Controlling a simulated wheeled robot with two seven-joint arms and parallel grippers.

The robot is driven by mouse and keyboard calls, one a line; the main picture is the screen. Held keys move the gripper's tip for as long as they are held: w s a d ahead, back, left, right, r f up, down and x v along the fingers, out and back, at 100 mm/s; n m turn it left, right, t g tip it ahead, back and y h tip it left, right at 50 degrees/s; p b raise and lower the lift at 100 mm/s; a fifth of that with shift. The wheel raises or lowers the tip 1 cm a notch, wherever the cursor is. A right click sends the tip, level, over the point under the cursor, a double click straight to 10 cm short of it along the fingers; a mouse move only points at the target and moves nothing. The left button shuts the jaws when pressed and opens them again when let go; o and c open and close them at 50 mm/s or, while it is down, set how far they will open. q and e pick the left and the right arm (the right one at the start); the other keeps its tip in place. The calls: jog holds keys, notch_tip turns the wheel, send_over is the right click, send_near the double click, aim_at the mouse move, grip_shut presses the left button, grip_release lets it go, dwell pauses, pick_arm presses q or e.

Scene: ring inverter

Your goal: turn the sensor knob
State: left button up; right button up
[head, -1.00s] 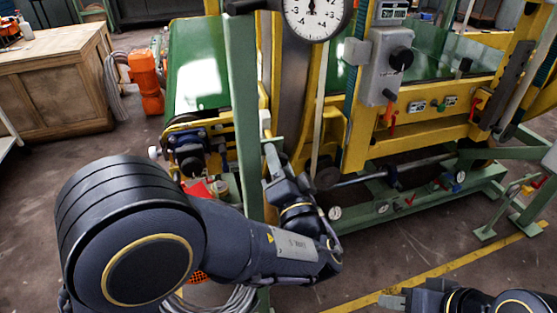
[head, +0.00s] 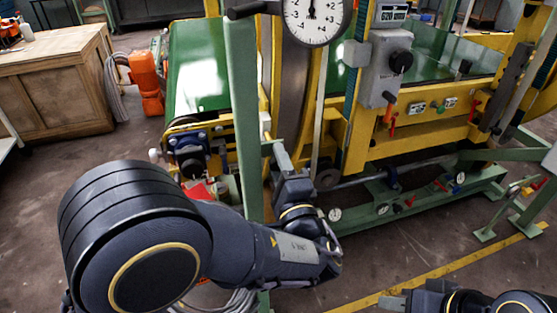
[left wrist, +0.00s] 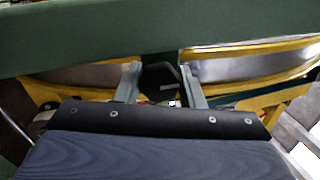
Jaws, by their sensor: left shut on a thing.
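My left gripper (head: 276,152) reaches up beside the green post of the yellow machine in the head view. In the left wrist view its two grey fingers (left wrist: 160,82) stand on either side of a dark part (left wrist: 160,74), and it is shut on that part. The dark part may be the sensor knob, but its shape is unclear and the gripper hides it in the head view. My right gripper (head: 392,301) is at the bottom edge of the head view, far from the machine's controls, and its jaw opening cannot be made out.
The green post (head: 243,120) stands close to my left gripper. A round dial (head: 313,14) is above it. A grey box with a black knob (head: 401,61) is to the right. A wooden cabinet (head: 60,85) stands left.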

pick_arm(q)
jog(key=shift+m, duration=0.7)
jog(key=shift+f+m, duration=0.1)
jog(key=shift+m, duration=0.2)
jog(key=o, duration=0.7)
jog(key=shift+s, duration=0.1)
jog(key=v, duration=0.7)
jog(key=shift+s+d+f, duration=0.1)
jog(key=shift+s, duration=0.2)
